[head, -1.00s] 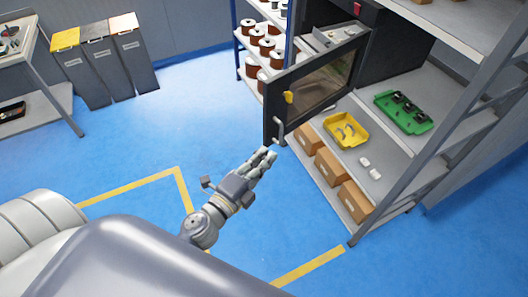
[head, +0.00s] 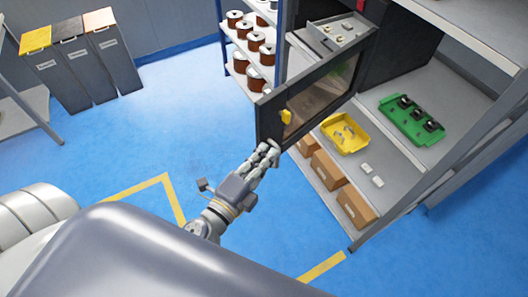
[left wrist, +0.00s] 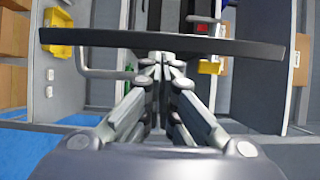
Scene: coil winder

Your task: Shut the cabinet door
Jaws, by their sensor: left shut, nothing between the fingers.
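The cabinet door (head: 268,122), a dark frame with a window, stands open, swung out from the black cabinet (head: 402,50) on the shelf rack. A yellow part (head: 286,117) is on its face. My left gripper (head: 271,151) is shut and empty, with its fingertips at the lower part of the door near its free edge. In the left wrist view the door (left wrist: 225,46) is a dark bar across the top, with the fingertips (left wrist: 163,62) close to it; contact is unclear. A pale bar handle (left wrist: 85,70) is left of the fingers. My right gripper is not in view.
Cardboard boxes (head: 328,170) are beneath. A rack of copper spools (head: 252,60) stands behind the door. Bins (head: 75,75) are at the back left; blue floor (head: 160,120) is clear.

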